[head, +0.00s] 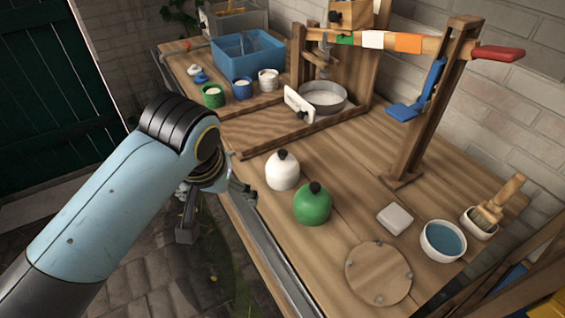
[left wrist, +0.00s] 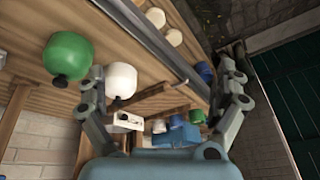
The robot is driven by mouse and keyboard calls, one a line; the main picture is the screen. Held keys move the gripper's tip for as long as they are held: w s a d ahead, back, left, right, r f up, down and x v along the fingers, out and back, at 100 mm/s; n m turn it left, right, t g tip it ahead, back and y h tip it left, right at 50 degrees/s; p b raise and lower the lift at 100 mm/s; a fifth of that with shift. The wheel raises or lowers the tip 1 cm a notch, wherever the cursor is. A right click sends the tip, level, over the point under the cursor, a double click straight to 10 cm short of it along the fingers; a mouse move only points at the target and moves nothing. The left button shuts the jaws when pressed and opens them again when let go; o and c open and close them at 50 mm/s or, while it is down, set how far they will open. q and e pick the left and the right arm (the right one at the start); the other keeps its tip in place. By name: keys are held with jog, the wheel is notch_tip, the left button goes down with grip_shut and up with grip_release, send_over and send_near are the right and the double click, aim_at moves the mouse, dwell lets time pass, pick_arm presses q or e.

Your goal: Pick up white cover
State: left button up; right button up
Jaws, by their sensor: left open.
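The white cover (head: 282,172), a rounded dome with a black knob, stands on the wooden bench near its front edge. It also shows in the left wrist view (left wrist: 121,78), close to the left-hand finger. The green cover (head: 313,204), with a black knob too, stands beside it on the right. My left gripper (head: 214,212) is open and empty, just off the bench's front edge, left of the white cover and apart from it. In the left wrist view its fingers (left wrist: 166,72) are spread wide, with nothing held between them. My right gripper is not in view.
A round wooden board (head: 379,274), a pale block (head: 395,218) and a blue-filled bowl (head: 443,241) lie to the right. Behind are a wooden frame with a metal pan (head: 323,97), small jars and a blue bin (head: 248,60). A metal rail (head: 262,250) runs along the front edge.

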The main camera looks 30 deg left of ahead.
pick_arm(q)
jog(key=w+d+f+n, duration=0.2)
jog(key=w+n, duration=0.1)
jog(key=w, duration=0.6)
jog(key=n+y, duration=0.1)
jog(key=n, duration=0.2)
send_over(286, 163)
jog(key=s+d, duration=0.2)
jog(key=b+x, duration=0.5)
jog(key=b, duration=0.1)
jog(key=b+x, duration=0.3)
jog(key=b, duration=0.2)
jog(key=b+x, duration=0.2)
jog(key=shift+a+f+b, duration=0.2)
jog(key=shift+a+b, duration=0.1)
jog(key=shift+a, duration=0.1)
jog(key=shift+r, duration=0.15)
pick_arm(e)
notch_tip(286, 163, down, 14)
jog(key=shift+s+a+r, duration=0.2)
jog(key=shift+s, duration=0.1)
pick_arm(q)
jog(key=shift+m, duration=0.3)
jog(key=c, duration=1.1)
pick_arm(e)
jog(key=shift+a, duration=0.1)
